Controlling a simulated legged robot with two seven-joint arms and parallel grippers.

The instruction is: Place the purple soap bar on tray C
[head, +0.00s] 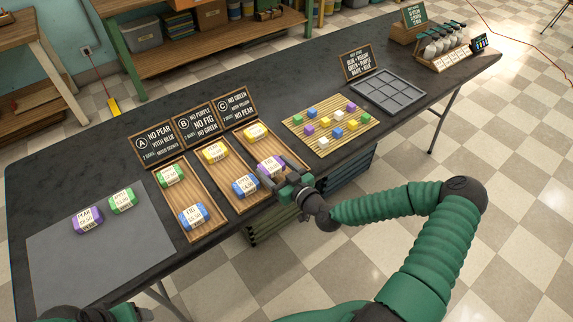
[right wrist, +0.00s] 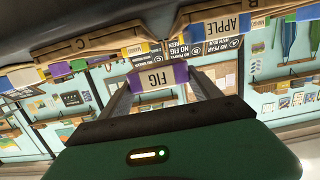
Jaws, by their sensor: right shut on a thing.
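The purple soap bar labelled FIG (head: 270,164) is at the near part of tray C (head: 285,150). It also shows between the fingers in the right wrist view (right wrist: 181,73). My right gripper (head: 276,177) is shut on it from the near side. Whether the bar touches the tray's surface I cannot tell. A yellow soap bar (head: 257,132) lies at the far end of tray C. Another purple bar, labelled PEAR (head: 87,219), lies on the grey mat (head: 60,262) at the left. A dark part of mine, perhaps the left gripper, is cut off at the bottom left edge.
Tray B (head: 221,170) holds yellow and blue bars, close beside tray C. Tray A (head: 182,195) holds green and blue bars. A green bar (head: 123,200) lies on the mat. Signs stand behind the trays. A slatted board with coloured cubes (head: 320,122) is to the right.

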